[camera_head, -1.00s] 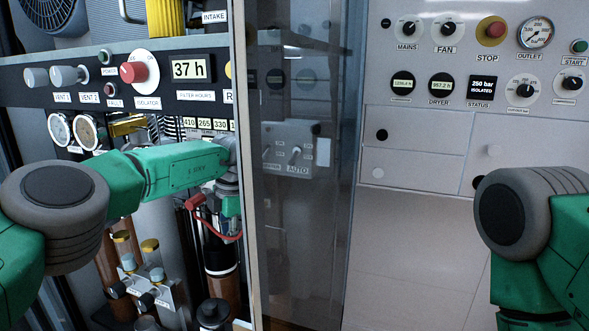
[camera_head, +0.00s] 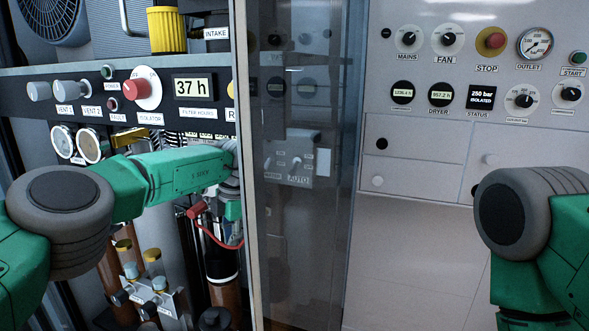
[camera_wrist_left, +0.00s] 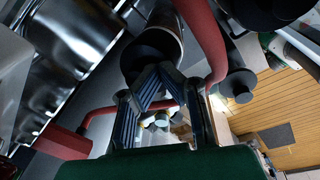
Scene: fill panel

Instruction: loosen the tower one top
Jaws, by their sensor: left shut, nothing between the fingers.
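A brown tower with a dark, white-banded upper part (camera_head: 221,266) stands in the cabinet, beside the door frame. Labels do not show which tower is tower one. My left gripper (camera_wrist_left: 160,78) is shut, its fingers drawn together in the left wrist view. A cylinder with a dark round end (camera_wrist_left: 150,52) lies just beyond the fingertips; I cannot tell whether they touch it. In the head view the left wrist is above the tower, partly behind the door frame, and the fingertips are hidden. My right arm shows at the right, but its gripper is out of view.
The door frame (camera_head: 251,180) stands close to the right of my left wrist. A red-handled part with a red hose (camera_head: 218,238) hangs beside the wrist. Small capped cylinders on a block (camera_head: 150,285) stand to the left. A red pipe (camera_wrist_left: 204,38) curves near the fingers.

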